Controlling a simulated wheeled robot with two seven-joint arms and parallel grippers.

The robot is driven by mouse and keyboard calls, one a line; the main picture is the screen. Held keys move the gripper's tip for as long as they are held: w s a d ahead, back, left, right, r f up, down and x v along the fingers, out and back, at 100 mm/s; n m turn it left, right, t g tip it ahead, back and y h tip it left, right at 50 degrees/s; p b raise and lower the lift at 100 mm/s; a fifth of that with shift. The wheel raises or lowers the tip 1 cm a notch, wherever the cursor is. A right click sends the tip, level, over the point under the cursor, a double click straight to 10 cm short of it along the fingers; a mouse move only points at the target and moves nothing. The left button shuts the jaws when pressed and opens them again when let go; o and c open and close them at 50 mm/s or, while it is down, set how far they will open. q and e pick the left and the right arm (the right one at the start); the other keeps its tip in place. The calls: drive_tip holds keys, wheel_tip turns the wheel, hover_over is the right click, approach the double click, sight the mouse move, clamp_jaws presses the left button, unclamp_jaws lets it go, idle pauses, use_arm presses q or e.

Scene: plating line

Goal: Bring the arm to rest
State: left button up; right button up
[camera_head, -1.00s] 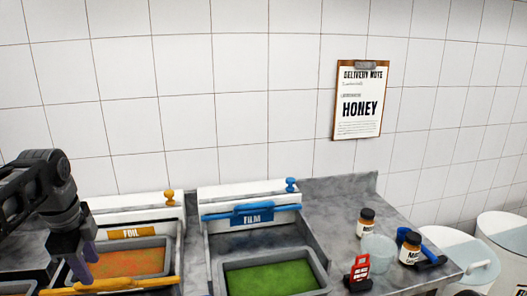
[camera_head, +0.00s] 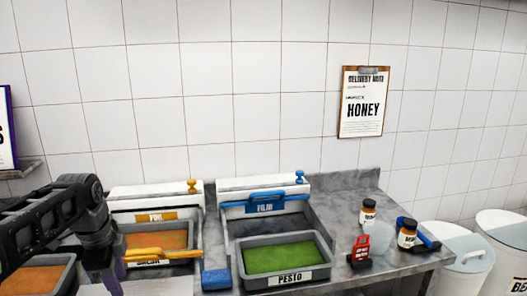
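My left arm comes in from the left edge. Its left gripper (camera_head: 113,279) points down at the lower left, in front of the tray of orange food. Its purple fingertips are partly cut off by the bottom edge, so the gap between them is unclear. I see nothing held in it. My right gripper is not in view.
A grey tray of orange food (camera_head: 166,240) sits below the FOIL dispenser (camera_head: 155,216). A PESTO tray (camera_head: 292,278) sits below the FILM dispenser (camera_head: 265,207). A blue block (camera_head: 216,279) lies between them. Jars (camera_head: 407,234) and a red stand (camera_head: 360,250) are at right.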

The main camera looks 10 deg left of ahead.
use_arm(q)
drive_tip(key=s+d+f+n+h, duration=0.1)
drive_tip(key=d+f+n, duration=0.1)
drive_tip(key=d+f, duration=0.6)
drive_tip(key=d+f+n+h, duration=0.15)
drive_tip(key=d+f, duration=0.35)
drive_tip(key=f, duration=0.7)
drive_tip(key=s+d+f+n+h, duration=0.1)
drive_tip(key=d+f+n, duration=0.2)
drive_tip(key=d+f, duration=0.45)
drive_tip(key=s+d+f+n, duration=0.4)
drive_tip(key=s+f, duration=0.3)
drive_tip(key=s, duration=0.3)
drive_tip(key=s+d+f+n+g, duration=0.1)
drive_tip(key=s+d+f+n, duration=0.4)
drive_tip(key=s+f, duration=0.3)
drive_tip(key=shift+s+d+f+h, duration=0.3)
drive_tip(key=shift+s+d+h, duration=0.15)
drive_tip(key=shift+s+d, duration=0.45)
